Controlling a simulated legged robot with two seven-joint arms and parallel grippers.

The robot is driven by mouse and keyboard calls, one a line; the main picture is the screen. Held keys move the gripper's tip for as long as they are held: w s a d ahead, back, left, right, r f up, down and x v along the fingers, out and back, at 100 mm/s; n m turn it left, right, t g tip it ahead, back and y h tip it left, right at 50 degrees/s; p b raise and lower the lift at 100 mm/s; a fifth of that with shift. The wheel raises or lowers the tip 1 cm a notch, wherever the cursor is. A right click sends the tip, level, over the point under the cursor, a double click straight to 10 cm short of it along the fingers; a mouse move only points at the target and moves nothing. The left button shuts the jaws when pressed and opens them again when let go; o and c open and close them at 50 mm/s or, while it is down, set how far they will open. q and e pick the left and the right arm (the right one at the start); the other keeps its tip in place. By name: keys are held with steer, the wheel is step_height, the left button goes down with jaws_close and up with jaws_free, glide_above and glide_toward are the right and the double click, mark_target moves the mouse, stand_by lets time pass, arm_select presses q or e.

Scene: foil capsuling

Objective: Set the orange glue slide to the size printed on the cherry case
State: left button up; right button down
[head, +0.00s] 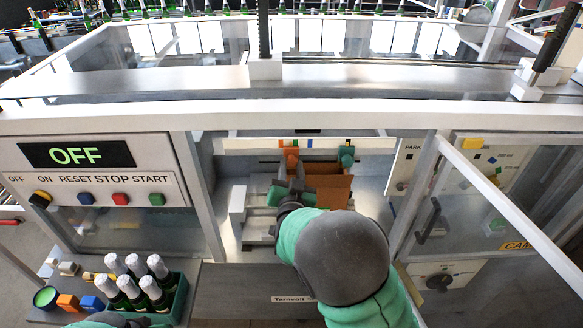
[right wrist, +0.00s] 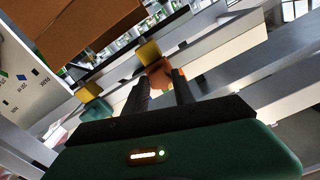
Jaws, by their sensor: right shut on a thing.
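The orange glue slide (head: 291,157) sits under a white rail (head: 240,145) that carries small coloured marks. My right gripper (head: 297,186) reaches up to it from the front and is shut on it. In the right wrist view the orange slide (right wrist: 160,77) shows between the tips of my right gripper (right wrist: 164,88). The brown case (head: 328,190) stands just right of the gripper, partly hidden by my arm. It also shows in the right wrist view (right wrist: 85,28). No size print can be read on it. My left gripper is out of view.
A teal slide (head: 346,156) sits on the same rail to the right. A button panel (head: 95,170) reads OFF at left. A green crate (head: 178,303) of foil-topped bottles stands at front left. An angled door frame (head: 495,190) is at right.

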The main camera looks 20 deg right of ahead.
steer(key=shift+w+a+r, duration=0.1)
steer(key=shift+a+r, duration=0.05)
steer(key=shift+r, duration=0.05)
stand_by(0.7)
steer(key=shift+d+f+b, duration=0.2)
steer(key=shift+d+b, duration=0.35)
steer(key=shift+b, duration=0.25)
steer(key=shift+s+d+r, duration=0.1)
steer(key=shift+s+r, duration=0.05)
steer(key=shift+s, duration=0.05)
steer(key=shift+r, duration=0.1)
steer(key=c, duration=1.4)
jaws_free()
steer(key=shift+d, duration=0.1)
steer(key=shift+o, duration=1.4)
steer(key=shift+w, duration=0.1)
steer(key=shift+o, duration=0.4)
steer(key=shift+w+d+f, duration=0.1)
steer(key=shift+d+f, duration=0.05)
steer(key=shift+f, duration=0.1)
